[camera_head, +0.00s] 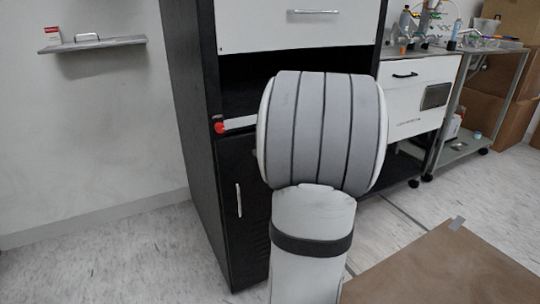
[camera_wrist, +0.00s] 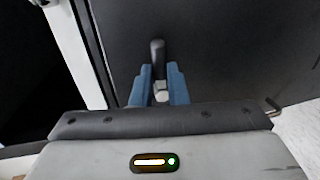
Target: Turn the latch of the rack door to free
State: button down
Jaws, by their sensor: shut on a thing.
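The rack door (camera_head: 232,170) is a black panel in the lower part of the dark rack, and it also fills much of the wrist view (camera_wrist: 220,50). It looks closed. In the wrist view the latch (camera_wrist: 157,48) is a small dark lever with a rounded end, pointing up in the picture, with a light grey piece at its base. My gripper (camera_wrist: 159,72) has its two blue fingers on either side of the latch, shut on it. In the head view my arm hides the latch and gripper.
A door handle (camera_head: 239,200) is on the door's left side. A red knob (camera_head: 219,127) is on the rack's edge above it. A white drawer (camera_head: 290,25) is above an open dark bay. A white cabinet (camera_head: 415,100) stands to the right. A brown mat (camera_head: 445,270) lies on the floor.

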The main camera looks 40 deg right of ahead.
jog(key=c, duration=1.4)
grip_release()
jog(key=shift+c, duration=0.2)
jog(key=shift+s, duration=0.1)
jog(key=p+v, duration=0.2)
jog(key=v, duration=0.5)
jog(key=shift+s+p, duration=0.25)
jog(key=shift+p, duration=0.1)
jog(key=shift+a+r, duration=0.15)
jog(key=shift+r, duration=0.05)
